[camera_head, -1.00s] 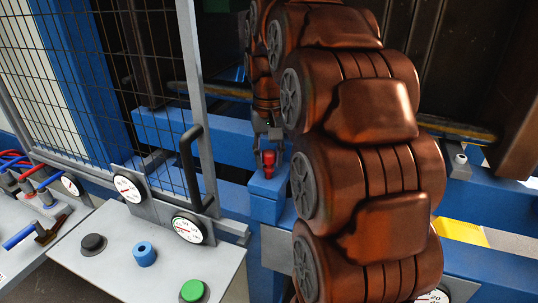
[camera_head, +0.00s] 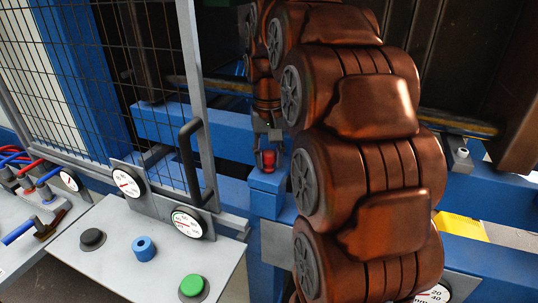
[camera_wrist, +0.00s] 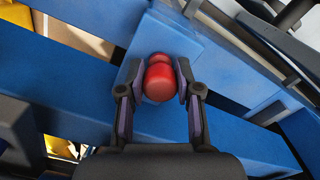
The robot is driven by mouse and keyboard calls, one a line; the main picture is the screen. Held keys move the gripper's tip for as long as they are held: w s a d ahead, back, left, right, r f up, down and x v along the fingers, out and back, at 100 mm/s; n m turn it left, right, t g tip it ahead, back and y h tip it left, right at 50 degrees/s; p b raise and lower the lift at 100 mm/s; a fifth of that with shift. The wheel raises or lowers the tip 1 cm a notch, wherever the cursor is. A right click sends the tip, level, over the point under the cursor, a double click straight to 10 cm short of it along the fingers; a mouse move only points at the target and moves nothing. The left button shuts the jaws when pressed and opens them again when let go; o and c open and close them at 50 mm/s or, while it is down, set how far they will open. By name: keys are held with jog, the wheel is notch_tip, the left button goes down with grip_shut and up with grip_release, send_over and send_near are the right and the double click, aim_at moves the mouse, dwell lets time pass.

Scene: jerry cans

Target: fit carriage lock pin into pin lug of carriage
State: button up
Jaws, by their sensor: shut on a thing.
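The red lock pin (camera_head: 268,159) is between the fingers of my gripper (camera_head: 267,155), at the top of a small blue block (camera_head: 266,188) that looks like the carriage's pin lug. In the wrist view, my gripper (camera_wrist: 159,88) is shut on the rounded red head of the pin (camera_wrist: 158,82), one finger on each side. The blue lug (camera_wrist: 172,36) lies behind and under the pin there. The pin's lower end is hidden, and I cannot tell how deep it sits in the lug.
A mesh guard door (camera_head: 115,80) with a dark handle (camera_head: 188,160) stands left of my arm. A grey panel with black, blue and green buttons (camera_head: 192,286) is at the front. Blue beams (camera_head: 480,205) run behind and right.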

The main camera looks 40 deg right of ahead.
jog(key=shift+f, duration=0.3)
jog(key=o, duration=1.1)
jog(key=shift+o, duration=0.2)
jog(key=shift+r, duration=3.75)
